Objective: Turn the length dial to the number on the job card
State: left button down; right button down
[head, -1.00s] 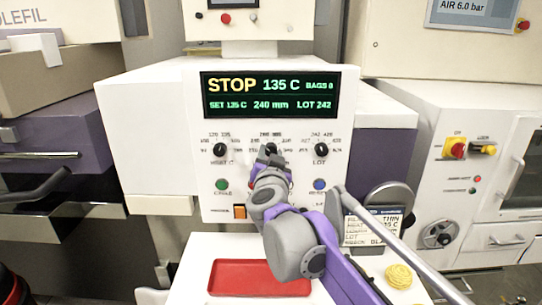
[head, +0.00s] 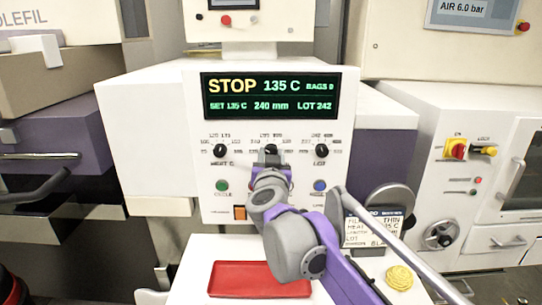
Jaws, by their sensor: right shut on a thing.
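The length dial (head: 271,148) is the middle of three black dials on the white panel; most of it is hidden behind my right gripper. My right gripper (head: 270,160) is at the panel, shut on the dial. The display (head: 270,97) reads STOP, 135 C, BAGS 0, SET 135 C, 240 mm, LOT 242. My left gripper is not in view.
The heat dial (head: 220,150) and the lot dial (head: 321,150) flank the middle one. Below are a green button (head: 222,186), a blue button (head: 319,185) and an orange switch (head: 239,212). A red tray (head: 235,280) and a yellow coil (head: 399,277) lie on the white table.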

jog(key=shift+c, duration=2.2)
grip_release()
jog(key=s, duration=1.1)
jog(key=shift+b, duration=0.35)
jog(key=s+d+f+n+g+y+p, duration=0.1)
jog(key=s+d+f+g, duration=0.2)
jog(key=s+f, duration=0.2)
jog(key=s+d+f+n+g+y+p, duration=0.1)
jog(key=s+d+f+g+p, duration=0.1)
jog(key=s+f, duration=0.4)
jog(key=s+d+f+n+g+y+p, duration=0.1)
jog(key=s+d+f+g, duration=0.3)
jog(key=f, duration=1)
jog(key=shift+s+d+p, duration=0.15)
jog(key=shift+s+d, duration=0.15)
jog(key=shift+s, duration=0.35)
jog(key=shift+s+d+p, duration=0.15)
jog(key=shift+s+d, duration=0.15)
jog(key=shift+s, duration=0.3)
jog(key=s+d+f+m+g+h, duration=0.1)
jog(key=s+d+f+g+h, duration=0.2)
jog(key=s+d+f, duration=0.4)
jog(key=shift+s+d+f+m+g+p, duration=0.25)
jog(key=shift+s+f+m+p, duration=0.2)
jog(key=shift+s, duration=0.6)
